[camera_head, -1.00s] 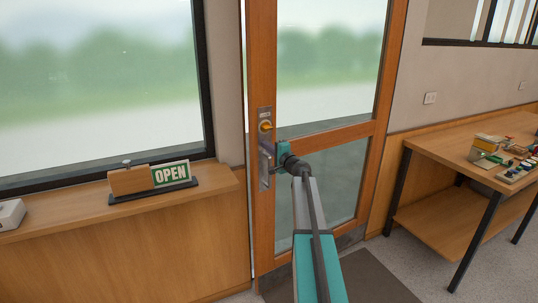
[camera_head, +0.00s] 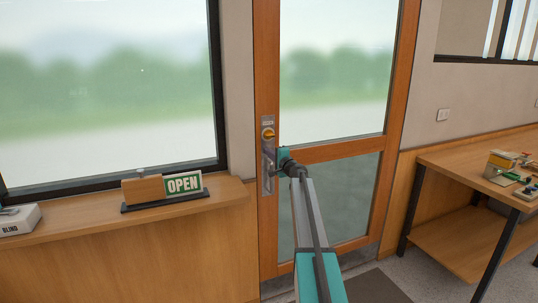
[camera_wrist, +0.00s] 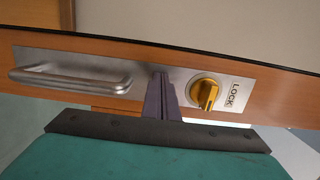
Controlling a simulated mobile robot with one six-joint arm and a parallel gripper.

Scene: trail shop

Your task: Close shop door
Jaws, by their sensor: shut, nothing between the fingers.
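The shop door (camera_head: 267,70) has an orange-brown wooden frame and two glass panes. Its left edge lies close against the wall, with no clear gap in the head view; I cannot tell if it is latched. A metal plate on its left stile carries a yellow turn knob (camera_head: 268,134) and a pull handle (camera_head: 266,182). In the wrist view the handle (camera_wrist: 75,81) is left of my fingers and the knob (camera_wrist: 206,93), by the word LOCK, is right. My gripper (camera_head: 270,153) is shut and empty, its tips at the plate (camera_wrist: 140,76) between them. Contact is unclear.
A wooden ledge (camera_head: 90,222) under the window at left bears an OPEN sign (camera_head: 184,184) and a white box marked BLIND (camera_head: 22,221). A wooden table (camera_head: 470,165) with small items stands at right. A dark mat (camera_head: 375,288) lies before the door.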

